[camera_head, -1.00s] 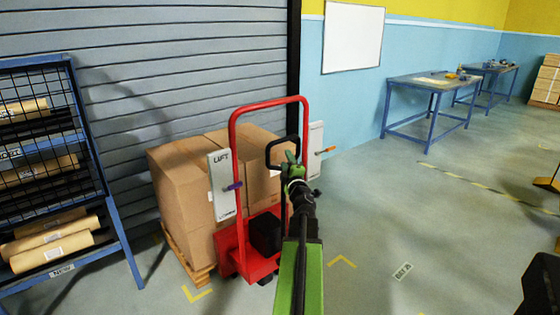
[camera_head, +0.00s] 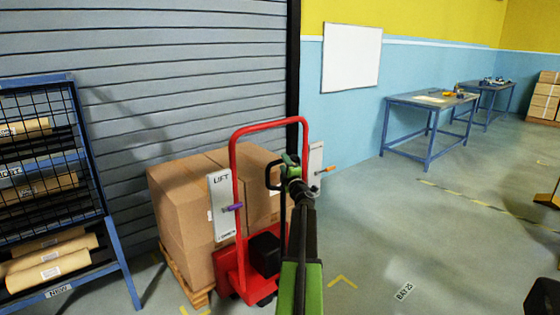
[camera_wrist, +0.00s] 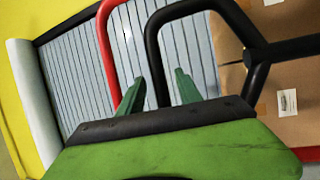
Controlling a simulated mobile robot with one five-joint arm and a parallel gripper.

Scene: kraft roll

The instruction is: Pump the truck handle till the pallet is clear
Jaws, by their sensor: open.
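The red pallet truck (camera_head: 238,268) stands in front of a wooden pallet (camera_head: 186,282) stacked with cardboard boxes (camera_head: 178,215). Whether the pallet touches the floor cannot be told. The truck's black loop handle (camera_head: 268,174) stands inside its tall red frame (camera_head: 235,160). My gripper (camera_head: 289,158) is at the loop's upper right. In the wrist view my gripper (camera_wrist: 155,86) is open, and one leg of the black loop (camera_wrist: 153,65) appears between its two green fingers. Contact cannot be told.
A "LIFT" panel (camera_head: 220,210) with a purple lever is left of the red frame; another panel (camera_head: 315,165) with an orange lever is right. A blue rack (camera_head: 110,245) holds paper rolls at left. Blue workbenches (camera_head: 432,105) stand back right. Floor at right is mostly clear.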

